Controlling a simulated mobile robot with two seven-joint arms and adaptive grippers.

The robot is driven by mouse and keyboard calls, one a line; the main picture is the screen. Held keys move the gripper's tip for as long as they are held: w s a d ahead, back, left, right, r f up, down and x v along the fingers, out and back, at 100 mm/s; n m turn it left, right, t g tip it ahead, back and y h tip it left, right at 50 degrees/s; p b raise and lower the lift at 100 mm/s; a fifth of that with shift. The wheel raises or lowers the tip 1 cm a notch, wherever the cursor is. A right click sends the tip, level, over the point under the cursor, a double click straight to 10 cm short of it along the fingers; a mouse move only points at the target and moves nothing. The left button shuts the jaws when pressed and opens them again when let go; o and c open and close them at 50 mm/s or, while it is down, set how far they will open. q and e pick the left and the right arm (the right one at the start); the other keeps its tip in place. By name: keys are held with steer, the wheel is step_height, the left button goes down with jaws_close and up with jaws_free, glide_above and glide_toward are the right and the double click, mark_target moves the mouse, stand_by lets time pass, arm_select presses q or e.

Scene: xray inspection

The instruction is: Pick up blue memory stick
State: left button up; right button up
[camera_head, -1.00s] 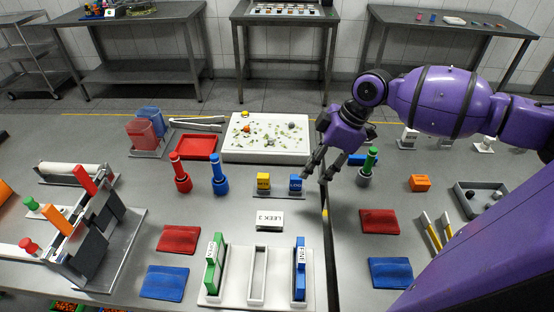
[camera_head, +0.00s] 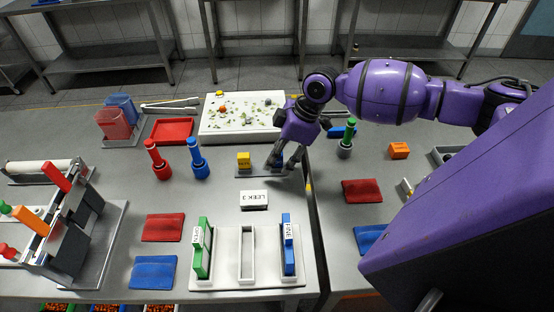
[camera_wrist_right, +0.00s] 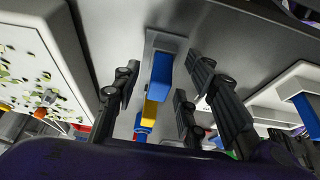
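The blue memory stick (camera_wrist_right: 162,76) is a small upright blue block on a grey holder plate (camera_wrist_right: 165,42), beside a yellow block (camera_head: 244,159). In the head view my right gripper (camera_head: 284,165) is at the holder's right end and hides most of the blue stick. In the right wrist view its dark fingers (camera_wrist_right: 163,64) are spread, one on each side of the blue stick, with gaps visible. Whether the fingertips reach down beside it I cannot tell. My left gripper is not in view.
A white speckled tray (camera_head: 208,133) lies behind the holder. A white label block (camera_head: 254,200) stands in front, with a white slotted rack (camera_head: 222,280) nearer. Red (camera_head: 158,160) and blue (camera_head: 197,158) upright tools stand to the left. A table edge runs just right of the gripper.

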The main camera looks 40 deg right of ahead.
jaws_close()
